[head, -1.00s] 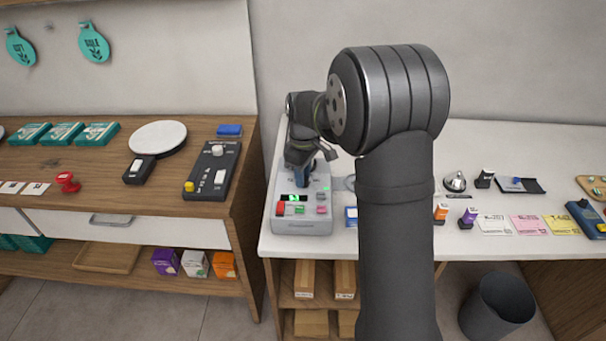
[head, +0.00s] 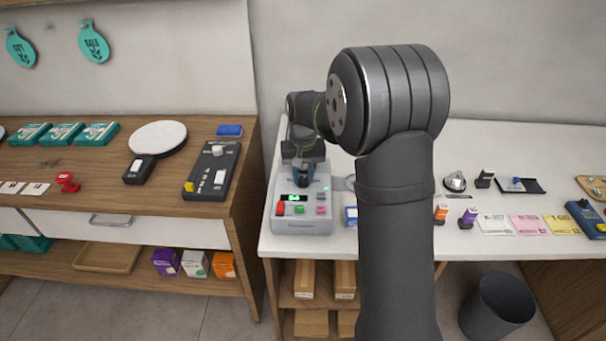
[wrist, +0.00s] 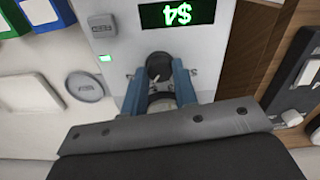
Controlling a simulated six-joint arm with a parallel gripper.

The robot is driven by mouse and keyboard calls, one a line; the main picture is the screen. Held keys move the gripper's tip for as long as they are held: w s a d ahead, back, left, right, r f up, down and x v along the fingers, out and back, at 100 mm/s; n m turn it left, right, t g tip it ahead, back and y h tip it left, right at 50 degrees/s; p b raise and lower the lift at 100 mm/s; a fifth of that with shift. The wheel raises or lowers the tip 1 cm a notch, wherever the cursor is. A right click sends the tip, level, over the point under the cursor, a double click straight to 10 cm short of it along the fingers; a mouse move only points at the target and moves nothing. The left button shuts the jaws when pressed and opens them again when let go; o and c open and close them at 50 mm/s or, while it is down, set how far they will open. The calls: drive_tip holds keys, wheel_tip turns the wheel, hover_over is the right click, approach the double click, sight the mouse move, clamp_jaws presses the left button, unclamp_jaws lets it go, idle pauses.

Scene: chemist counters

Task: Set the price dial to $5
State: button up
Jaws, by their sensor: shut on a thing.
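The price dial (wrist: 158,64) is a dark round knob on a light grey machine, which stands at the left end of the white counter in the head view (head: 304,227). My gripper (wrist: 160,74) has blue fingers, one on each side of the dial, and is shut on it. In the wrist view the green display (wrist: 177,13) appears upside down and reads $4. In the head view my gripper (head: 304,181) is over the machine, and the dial is hidden behind it.
The machine has a red button (head: 281,209) and other coloured buttons at its front. A wooden counter (head: 110,185) with a black switch box (head: 212,172) stands to the left. Coloured cards (head: 527,226) and small items lie to the right on the white counter.

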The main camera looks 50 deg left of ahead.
sight(303, 179)
drive_tip(key=m, duration=0.6)
drive_tip(key=shift+m, duration=0.3)
idle(0.4)
drive_tip(key=o, duration=1)
wheel_tip(303, 179, up, 17)
drive_tip(key=shift+r, duration=0.2)
drive_tip(key=shift+f, duration=0.15)
